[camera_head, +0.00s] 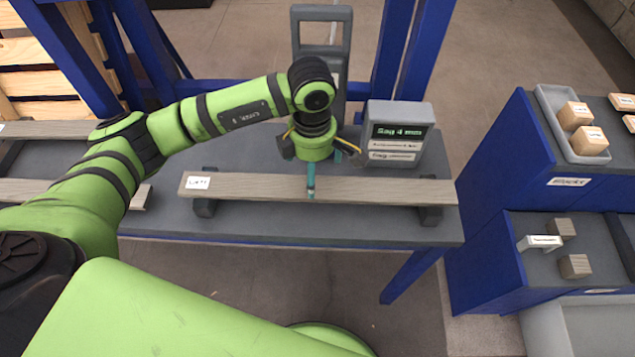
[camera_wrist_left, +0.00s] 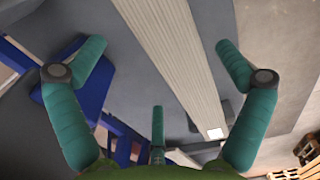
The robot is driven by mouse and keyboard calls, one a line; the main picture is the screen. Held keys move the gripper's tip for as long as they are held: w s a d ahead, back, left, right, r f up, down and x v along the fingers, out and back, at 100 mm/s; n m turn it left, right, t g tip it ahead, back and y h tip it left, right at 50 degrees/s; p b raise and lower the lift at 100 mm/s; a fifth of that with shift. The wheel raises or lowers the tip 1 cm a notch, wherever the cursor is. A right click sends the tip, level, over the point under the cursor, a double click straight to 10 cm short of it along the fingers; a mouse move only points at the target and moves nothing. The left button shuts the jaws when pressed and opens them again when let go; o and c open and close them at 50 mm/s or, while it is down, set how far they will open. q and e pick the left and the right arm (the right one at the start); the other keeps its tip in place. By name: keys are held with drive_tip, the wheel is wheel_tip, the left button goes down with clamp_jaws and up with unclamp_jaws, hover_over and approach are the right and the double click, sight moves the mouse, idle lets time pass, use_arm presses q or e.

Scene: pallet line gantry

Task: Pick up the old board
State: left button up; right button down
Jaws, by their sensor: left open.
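A long weathered grey-brown board (camera_head: 380,189) lies across two dark supports on the grey table. A white label at its left end is too small to read surely. In the left wrist view the board (camera_wrist_left: 160,35) runs between my fingers, with a white patch near its lower end. My left gripper (camera_head: 312,172) is above the board near its middle, pointing down. Its teal fingers are spread, and they also show in the left wrist view (camera_wrist_left: 160,65). One finger hides a bit of the board in the head view; contact cannot be told. My right gripper is out of view.
A grey box (camera_head: 396,132) reading "Sag 4 mm" stands behind the board. A grey upright frame (camera_head: 322,30) stands behind my gripper. More boards (camera_head: 140,197) lie at left. Blue gantry posts (camera_head: 408,50) rise behind. A blue cabinet (camera_head: 490,185) with wooden blocks stands right.

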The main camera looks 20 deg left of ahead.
sight(317, 189)
use_arm(q)
drive_tip(key=shift+s+f+p, duration=0.1)
drive_tip(key=shift+f+p, duration=0.25)
drive_tip(key=shift+f, duration=1.4)
drive_tip(key=c, duration=1.2)
drive_tip(key=shift+c, duration=0.2)
drive_tip(key=shift+r, duration=0.15)
